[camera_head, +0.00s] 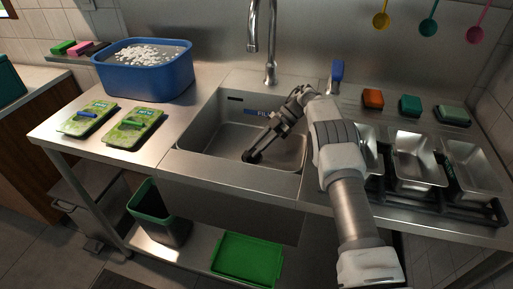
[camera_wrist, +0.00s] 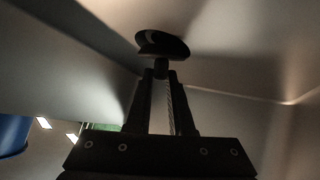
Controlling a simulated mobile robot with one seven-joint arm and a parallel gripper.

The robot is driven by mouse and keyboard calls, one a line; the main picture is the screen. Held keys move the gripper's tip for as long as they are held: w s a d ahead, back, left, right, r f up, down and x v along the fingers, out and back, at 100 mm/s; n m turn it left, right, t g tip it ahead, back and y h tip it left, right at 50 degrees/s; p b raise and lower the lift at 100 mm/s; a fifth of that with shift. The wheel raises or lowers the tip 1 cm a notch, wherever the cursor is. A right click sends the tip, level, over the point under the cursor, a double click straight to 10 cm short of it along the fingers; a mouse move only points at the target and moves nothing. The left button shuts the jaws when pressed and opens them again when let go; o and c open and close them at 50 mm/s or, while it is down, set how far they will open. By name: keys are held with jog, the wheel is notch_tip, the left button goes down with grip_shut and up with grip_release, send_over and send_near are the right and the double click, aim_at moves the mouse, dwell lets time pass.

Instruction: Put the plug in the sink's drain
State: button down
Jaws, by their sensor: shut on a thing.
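The metal sink (camera_head: 205,128) is set into the steel counter, and my arm reaches down into its basin. My gripper (camera_head: 262,147) is shut on the dark plug (camera_head: 251,157) low in the basin. In the wrist view my gripper (camera_wrist: 160,76) holds the plug (camera_wrist: 163,45) by its short stem, with the round disc beyond the fingertips. I cannot see the drain opening. I cannot tell whether the plug touches the basin floor.
A tall faucet (camera_head: 271,50) rises behind the basin. A blue tub (camera_head: 150,83) with white bits and two green packets (camera_head: 133,127) stand to the left. Metal trays (camera_head: 415,166) and colored sponges (camera_head: 373,98) lie to the right. The basin walls are close around my gripper.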

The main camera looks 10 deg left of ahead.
jog(key=shift+f, duration=0.35)
jog(key=c, duration=0.7)
grip_release()
jog(key=shift+r, duration=0.1)
jog(key=shift+r+p, duration=3.65)
jog(key=shift+r, duration=1.4)
jog(key=shift+r, duration=0.1)
